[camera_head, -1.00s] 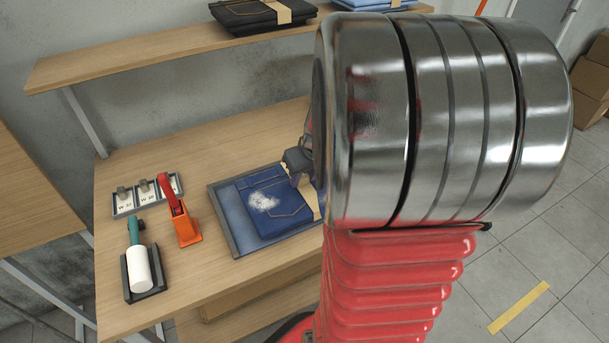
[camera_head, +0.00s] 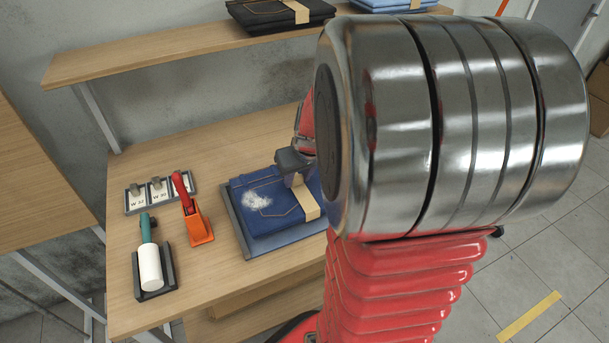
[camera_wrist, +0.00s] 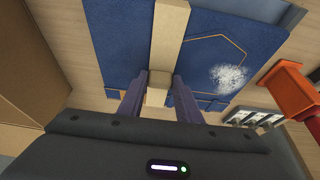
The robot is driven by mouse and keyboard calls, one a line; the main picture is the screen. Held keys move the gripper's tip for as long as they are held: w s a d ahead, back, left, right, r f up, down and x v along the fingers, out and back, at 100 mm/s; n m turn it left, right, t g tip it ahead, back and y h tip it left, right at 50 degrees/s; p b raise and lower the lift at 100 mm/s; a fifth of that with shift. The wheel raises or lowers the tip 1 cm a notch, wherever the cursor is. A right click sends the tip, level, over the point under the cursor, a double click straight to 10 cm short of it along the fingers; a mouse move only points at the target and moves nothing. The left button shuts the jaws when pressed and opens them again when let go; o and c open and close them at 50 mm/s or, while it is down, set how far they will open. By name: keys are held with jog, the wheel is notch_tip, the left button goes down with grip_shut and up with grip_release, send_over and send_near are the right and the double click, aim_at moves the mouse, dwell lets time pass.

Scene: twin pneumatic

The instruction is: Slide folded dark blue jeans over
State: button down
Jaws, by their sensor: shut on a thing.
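The folded dark blue jeans (camera_head: 277,212) lie on a blue-grey tray (camera_head: 238,224) on the workbench. A tan band (camera_head: 305,201) wraps around them, and a white fuzzy patch (camera_head: 257,200) marks their top. My gripper (camera_head: 297,178) is at the jeans beside the band, partly hidden by my arm. The right side of the jeans is hidden in the head view.
Left on the bench (camera_head: 190,262) are an orange-red tool (camera_head: 194,222), a white roller (camera_head: 150,267) in a dark holder, and a rack of W-marked tags (camera_head: 158,193). A shelf (camera_head: 180,55) above holds black folded jeans (camera_head: 268,14) and light blue ones (camera_head: 392,5).

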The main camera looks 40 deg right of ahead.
jog(key=shift+w+a, duration=0.2)
jog(key=c, duration=1.2)
grip_release()
jog(key=shift+r, duration=0.15)
jog(key=v, duration=1.3)
jog(key=shift+s+r, duration=0.15)
jog(key=shift+a, duration=0.1)
